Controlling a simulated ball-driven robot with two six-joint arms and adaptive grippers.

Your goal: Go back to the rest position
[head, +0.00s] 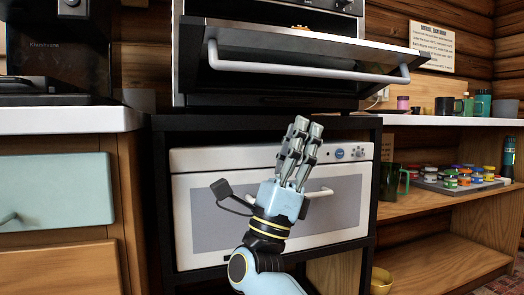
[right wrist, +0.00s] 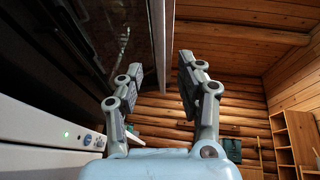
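My right gripper (head: 308,128) is raised in front of the lower white oven, fingers pointing up, below the dark open oven door (head: 300,48) with its light bar handle (head: 310,72). In the right wrist view, the fingers of my right gripper (right wrist: 161,70) stand apart with nothing between them. The open door's edge shows beyond them. My left gripper is in neither view.
The white oven (head: 345,205) is shut; its front is partly behind my right arm. A counter (head: 60,120) with drawers is at left. At right, a shelf (head: 430,200) holds a green mug (head: 392,180) and several small colourful jars. A yellow bowl (head: 381,279) is low down.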

